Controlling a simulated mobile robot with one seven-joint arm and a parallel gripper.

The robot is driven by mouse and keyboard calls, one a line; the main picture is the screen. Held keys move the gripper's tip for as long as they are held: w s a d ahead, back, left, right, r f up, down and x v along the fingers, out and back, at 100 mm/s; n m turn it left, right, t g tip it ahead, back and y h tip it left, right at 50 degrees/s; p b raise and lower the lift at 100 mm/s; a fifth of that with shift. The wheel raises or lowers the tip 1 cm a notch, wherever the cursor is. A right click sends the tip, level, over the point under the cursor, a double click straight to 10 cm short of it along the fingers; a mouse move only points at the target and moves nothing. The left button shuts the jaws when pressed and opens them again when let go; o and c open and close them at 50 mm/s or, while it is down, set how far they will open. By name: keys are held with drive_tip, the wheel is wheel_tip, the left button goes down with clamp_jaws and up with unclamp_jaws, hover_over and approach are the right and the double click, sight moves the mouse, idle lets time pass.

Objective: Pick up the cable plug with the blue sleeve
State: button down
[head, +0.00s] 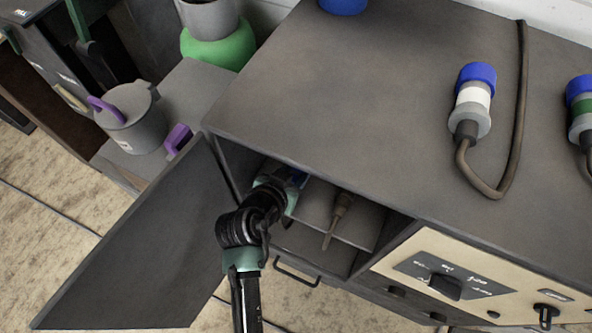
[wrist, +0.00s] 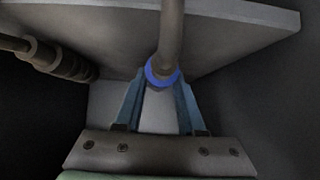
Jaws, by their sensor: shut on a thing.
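The cable plug with the blue sleeve (wrist: 162,71) is between my gripper's fingers in the wrist view, with a grey cable or shaft rising from it toward the top edge. My gripper (wrist: 160,86) is shut on it, one finger on each side of the blue ring. In the head view my gripper (head: 292,182) reaches into the open compartment of the grey cabinet (head: 330,75), at the shelf's left end.
A second, brownish plug-like piece (head: 341,207) lies on the shelf right of my gripper; it shows in the wrist view (wrist: 50,56). The cabinet door (head: 150,245) stands open at left. Blue-capped plugs with white (head: 473,97) and green (head: 582,108) bands lie on top.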

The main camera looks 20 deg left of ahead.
sight(295, 173)
wheel_tip(295, 173, up, 4)
drive_tip(key=shift+w+f+p, duration=0.1)
drive_tip(key=shift+p, duration=0.6)
drive_tip(key=s, duration=1.8)
drive_tip(key=shift+a+f+p, duration=0.3)
drive_tip(key=shift+f, duration=0.1)
